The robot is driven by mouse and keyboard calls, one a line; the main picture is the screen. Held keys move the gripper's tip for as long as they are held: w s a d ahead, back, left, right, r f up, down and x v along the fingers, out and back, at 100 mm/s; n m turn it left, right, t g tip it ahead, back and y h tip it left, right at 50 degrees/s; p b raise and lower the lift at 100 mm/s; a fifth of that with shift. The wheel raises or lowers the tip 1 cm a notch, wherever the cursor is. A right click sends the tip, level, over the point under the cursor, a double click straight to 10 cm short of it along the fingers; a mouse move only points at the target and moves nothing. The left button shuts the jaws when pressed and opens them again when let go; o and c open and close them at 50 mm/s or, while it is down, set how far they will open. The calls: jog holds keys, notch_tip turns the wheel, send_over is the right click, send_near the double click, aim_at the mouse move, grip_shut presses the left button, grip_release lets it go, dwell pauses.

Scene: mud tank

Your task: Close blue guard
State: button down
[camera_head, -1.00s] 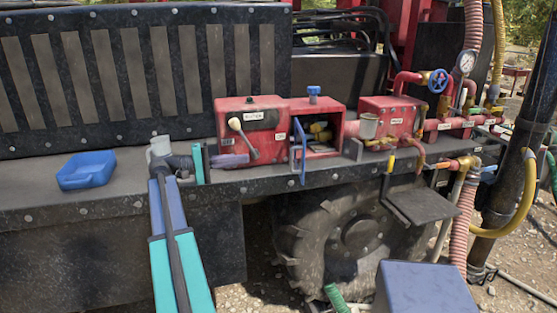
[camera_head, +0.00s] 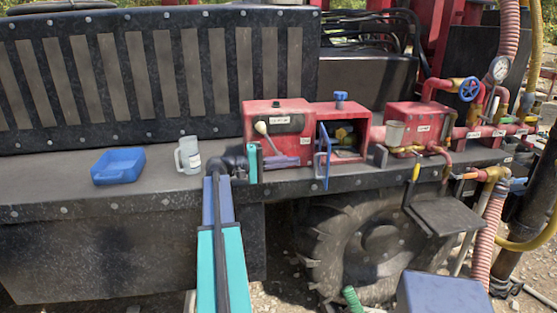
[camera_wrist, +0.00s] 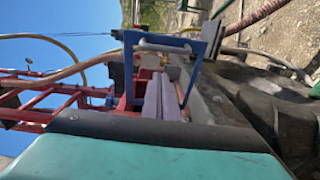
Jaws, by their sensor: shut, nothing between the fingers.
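The blue guard (camera_head: 327,158) is a blue frame at the front of the open red box (camera_head: 340,112). It stands open, sticking out from the box's opening toward me. In the wrist view the guard (camera_wrist: 129,72) is a blue frame with a pale bar across its top, just ahead of my fingers. My gripper (camera_head: 297,161) is in front of the red housing, just left of the guard. Its purple fingers (camera_wrist: 162,92) are together and empty. They point at the guard's frame; I cannot tell whether they touch it.
A blue tray (camera_head: 118,180) and a grey jug (camera_head: 188,158) sit on the ledge at left. Red pipes with a blue valve wheel (camera_head: 469,89) are at right. A dark shelf plate (camera_head: 448,215) juts out below them, beside a large tyre (camera_head: 335,245).

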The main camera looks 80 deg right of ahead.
aim_at(318, 155)
jog(key=shift+s+a+p, duration=0.25)
jog(key=shift+s+p, duration=0.25)
jog(key=shift+s, duration=0.7)
jog(key=shift+s+a+p, duration=0.2)
jog(key=shift+s+p, duration=0.3)
jog(key=shift+s, duration=0.65)
